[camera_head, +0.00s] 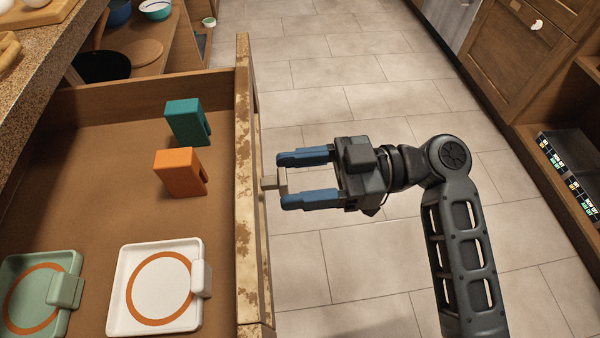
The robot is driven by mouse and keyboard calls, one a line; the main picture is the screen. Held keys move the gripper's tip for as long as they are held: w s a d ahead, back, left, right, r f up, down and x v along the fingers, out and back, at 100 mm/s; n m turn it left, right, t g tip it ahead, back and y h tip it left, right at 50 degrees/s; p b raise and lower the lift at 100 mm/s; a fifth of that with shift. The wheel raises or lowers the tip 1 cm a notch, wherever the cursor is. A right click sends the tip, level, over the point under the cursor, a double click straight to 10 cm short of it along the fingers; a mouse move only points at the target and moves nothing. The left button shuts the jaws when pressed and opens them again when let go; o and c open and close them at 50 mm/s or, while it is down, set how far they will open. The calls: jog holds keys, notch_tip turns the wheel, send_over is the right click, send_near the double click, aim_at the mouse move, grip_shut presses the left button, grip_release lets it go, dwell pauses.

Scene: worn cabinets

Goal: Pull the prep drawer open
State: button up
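The wooden drawer stands pulled out, with its inside visible from above. Its worn front panel (247,230) has chipped, pale paint. A small beige handle (270,182) sticks out from the right face of the front. My gripper (283,179), with two blue fingers, reaches in from the right at the handle. The fingers are spread apart, one on the far side and one on the near side of the handle. Bare floor shows between them behind the handle. Whether a fingertip touches the handle is unclear.
The drawer holds a teal block (186,122), an orange block (180,173), a white tray (118,300) and a green tray (66,262). A speckled counter (50,75) overhangs at left. Tiled floor (345,100) is clear behind the gripper; cabinets (520,60) stand at right.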

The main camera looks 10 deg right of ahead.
jog(key=d, duration=0.7)
jog(key=shift+s+d, duration=0.3)
jog(key=shift+d, duration=0.1)
dwell(0.3)
